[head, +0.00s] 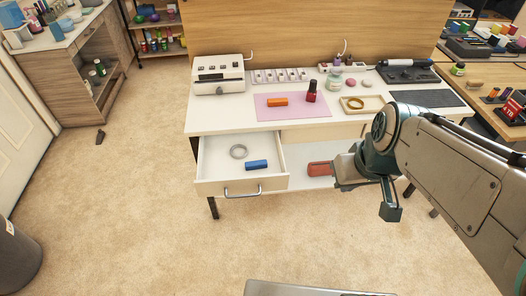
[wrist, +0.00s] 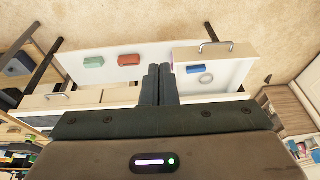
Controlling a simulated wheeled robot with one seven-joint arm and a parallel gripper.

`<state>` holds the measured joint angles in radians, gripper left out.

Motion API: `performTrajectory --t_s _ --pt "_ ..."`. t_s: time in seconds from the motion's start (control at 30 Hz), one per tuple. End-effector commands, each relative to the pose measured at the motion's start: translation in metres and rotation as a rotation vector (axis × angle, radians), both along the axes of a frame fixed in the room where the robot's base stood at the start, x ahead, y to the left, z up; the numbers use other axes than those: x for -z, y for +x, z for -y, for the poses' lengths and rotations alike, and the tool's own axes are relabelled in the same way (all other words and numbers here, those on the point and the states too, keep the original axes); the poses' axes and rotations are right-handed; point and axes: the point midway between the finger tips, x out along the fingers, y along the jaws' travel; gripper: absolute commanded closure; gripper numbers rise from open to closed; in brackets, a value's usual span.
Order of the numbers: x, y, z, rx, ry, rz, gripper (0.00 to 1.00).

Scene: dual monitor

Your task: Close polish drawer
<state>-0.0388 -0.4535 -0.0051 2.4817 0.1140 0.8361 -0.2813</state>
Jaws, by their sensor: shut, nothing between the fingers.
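The pale drawer (head: 212,188) is pulled out under the left side of the white desk, its metal handle (head: 243,193) facing me. A blue block (head: 257,165) and a grey ring (head: 238,151) lie inside it. My gripper is to the right of the drawer in the head view, apart from it; its fingertips are not clear there. In the wrist view, my gripper (wrist: 158,68) is shut and empty, with the open drawer (wrist: 238,64) just to the right of the fingers. The drawer's handle (wrist: 215,44) also shows there.
A red block (head: 319,168) lies on a low shelf beside the drawer; a green block (wrist: 94,62) is near it in the wrist view. The desktop (head: 222,121) holds a pink mat (head: 272,113), a dark red bottle (head: 311,92) and a white machine (head: 218,75). Carpet before the drawer is clear.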

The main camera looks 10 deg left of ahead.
Motion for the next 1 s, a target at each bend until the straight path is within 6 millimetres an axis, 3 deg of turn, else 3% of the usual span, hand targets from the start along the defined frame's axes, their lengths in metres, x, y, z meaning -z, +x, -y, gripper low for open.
performTrajectory --t_s 0.03,0.1,0.6,0.8,1.0 --pt "0.029 0.007 -0.012 -0.095 0.01 0.011 1.0" --pt "0.049 0.018 -0.03 -0.241 0.021 0.043 1.0" --pt "0.179 0.09 -0.132 -1.092 -0.04 0.39 1.0" --pt "0.209 0.106 -0.154 -1.275 -0.105 0.49 1.0" --pt "0.219 0.113 -0.162 -1.34 -0.133 0.525 1.0"
